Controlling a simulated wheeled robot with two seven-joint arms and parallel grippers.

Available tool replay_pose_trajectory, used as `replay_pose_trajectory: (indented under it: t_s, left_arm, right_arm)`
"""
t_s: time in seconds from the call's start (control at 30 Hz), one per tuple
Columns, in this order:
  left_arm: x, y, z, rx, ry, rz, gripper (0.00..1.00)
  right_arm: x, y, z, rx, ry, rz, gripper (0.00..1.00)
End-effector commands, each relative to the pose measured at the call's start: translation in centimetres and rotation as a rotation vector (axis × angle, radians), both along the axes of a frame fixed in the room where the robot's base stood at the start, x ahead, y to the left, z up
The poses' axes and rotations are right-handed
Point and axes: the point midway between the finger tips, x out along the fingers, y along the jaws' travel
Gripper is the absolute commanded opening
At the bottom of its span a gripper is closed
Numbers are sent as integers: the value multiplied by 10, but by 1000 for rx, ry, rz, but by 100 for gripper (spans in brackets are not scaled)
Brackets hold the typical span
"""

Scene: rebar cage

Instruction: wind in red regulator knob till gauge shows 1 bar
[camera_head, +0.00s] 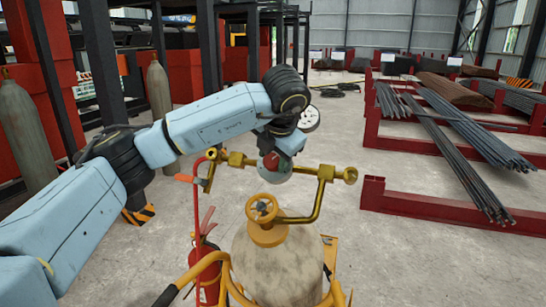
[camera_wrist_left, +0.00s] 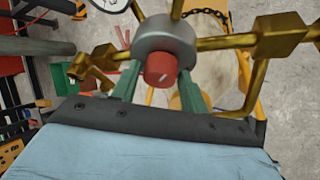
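The red regulator knob (camera_head: 271,160) sits on the regulator above a beige gas cylinder (camera_head: 278,262). In the left wrist view the knob (camera_wrist_left: 160,68) shows a white mark and stands in front of the round grey regulator body (camera_wrist_left: 165,40). My left gripper (camera_head: 277,168) is at the knob. Its two green fingers (camera_wrist_left: 160,78) flank the knob closely; whether they press on it I cannot tell. A round white gauge (camera_head: 309,118) shows beside my left wrist, partly hidden; its reading is too small to make out. My right gripper is out of view.
Brass pipework (camera_head: 325,185) and a valve handwheel (camera_head: 262,208) stand close around the knob. A red fire extinguisher (camera_head: 205,268) and a yellow cart frame surround the cylinder. Red racks with rebar (camera_head: 460,125) stand at right. Grey cylinders stand at left.

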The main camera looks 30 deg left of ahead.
Motion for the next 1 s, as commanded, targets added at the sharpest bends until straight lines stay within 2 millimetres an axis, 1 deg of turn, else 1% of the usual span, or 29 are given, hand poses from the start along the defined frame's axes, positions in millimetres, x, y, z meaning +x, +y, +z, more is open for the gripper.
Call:
replay_pose_trajectory:
  t_s: [0.03,0.1,0.37,0.47,0.57,0.73,0.8,0.9,1.0]
  left_arm:
    - [0,0,0,0,0,0,51]
    - [0,0,0,-1,1,0,58]
    - [-1,0,-1,0,3,0,58]
    - [-2,-2,4,-1,3,-1,58]
    - [-6,-7,14,0,1,-2,58]
    - [-20,-21,46,-1,-3,-3,58]
    - [-26,-26,63,1,-3,-3,58]
    - [-34,-34,81,2,-3,-3,58]
    - [-40,-39,93,2,-2,-1,58]
  right_arm:
    - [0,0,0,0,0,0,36]
    - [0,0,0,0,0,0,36]
    - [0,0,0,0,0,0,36]
    - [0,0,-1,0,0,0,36]
    - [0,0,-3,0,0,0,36]
    - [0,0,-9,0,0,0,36]
    - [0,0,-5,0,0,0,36]
    - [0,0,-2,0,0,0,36]
    - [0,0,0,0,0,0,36]
